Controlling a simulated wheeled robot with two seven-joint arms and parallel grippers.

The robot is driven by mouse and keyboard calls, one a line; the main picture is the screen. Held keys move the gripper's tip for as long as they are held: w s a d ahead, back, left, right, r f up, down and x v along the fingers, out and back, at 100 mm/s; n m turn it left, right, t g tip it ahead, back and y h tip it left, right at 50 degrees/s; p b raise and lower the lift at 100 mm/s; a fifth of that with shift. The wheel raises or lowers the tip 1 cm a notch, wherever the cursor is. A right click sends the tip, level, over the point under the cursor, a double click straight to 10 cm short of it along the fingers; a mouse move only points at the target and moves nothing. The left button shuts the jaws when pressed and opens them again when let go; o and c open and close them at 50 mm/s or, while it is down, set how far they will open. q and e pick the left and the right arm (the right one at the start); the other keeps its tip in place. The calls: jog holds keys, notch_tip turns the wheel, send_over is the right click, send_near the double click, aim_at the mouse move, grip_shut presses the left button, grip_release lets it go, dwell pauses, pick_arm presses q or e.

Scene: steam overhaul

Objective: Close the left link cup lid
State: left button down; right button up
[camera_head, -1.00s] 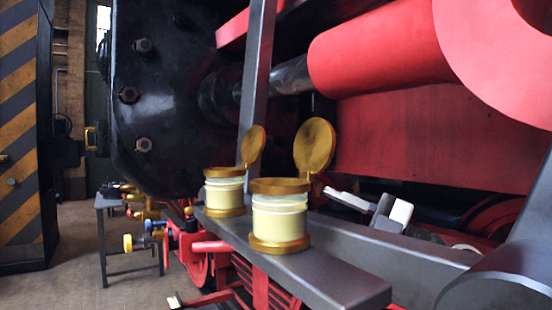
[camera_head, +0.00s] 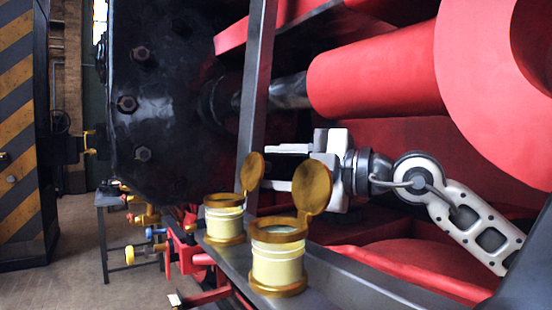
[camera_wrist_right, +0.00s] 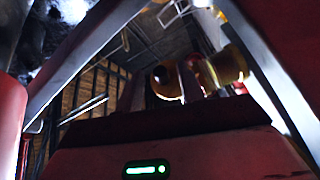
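The left link cup (camera_head: 224,222) is a cream cup with a brass rim, and its round brass lid (camera_head: 252,172) stands open above it. The right link cup (camera_head: 278,266), nearer to me, also has its brass lid (camera_head: 312,187) raised. My right gripper (camera_head: 270,167) is behind the two lids, with its fingers pointing left and a gap between them. It looks open and empty; the near lid hides part of it. I cannot tell whether it touches a lid. Brass shapes (camera_wrist_right: 228,66) show in the right wrist view, too dark to tell apart. My left gripper is not in view.
The cups stand on a grey bar (camera_head: 345,278). A grey upright post (camera_head: 256,90) rises behind the left cup. A red cylinder (camera_head: 375,80) is above my right gripper, and a black cylinder end (camera_head: 165,100) stands at left. The floor at lower left is open.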

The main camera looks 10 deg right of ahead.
aim_at(260, 156)
jog(key=shift+w+a, duration=0.25)
jog(key=shift+a, duration=0.05)
grip_shut()
jog(key=shift+r, duration=0.1)
jog(key=shift+s+a+r+n+g+h, duration=0.25)
jog(key=shift+a+n+h, duration=0.3)
jog(key=shift+n, duration=0.35)
jog(key=shift+s+a+r+n+g+h, duration=0.15)
jog(key=shift+a+r+n+h, duration=0.2)
jog(key=shift+n+h, duration=0.4)
jog(key=shift+s+a+r+n+g+h, duration=0.2)
jog(key=shift+a+n+h, duration=0.3)
jog(key=shift+n, duration=0.55)
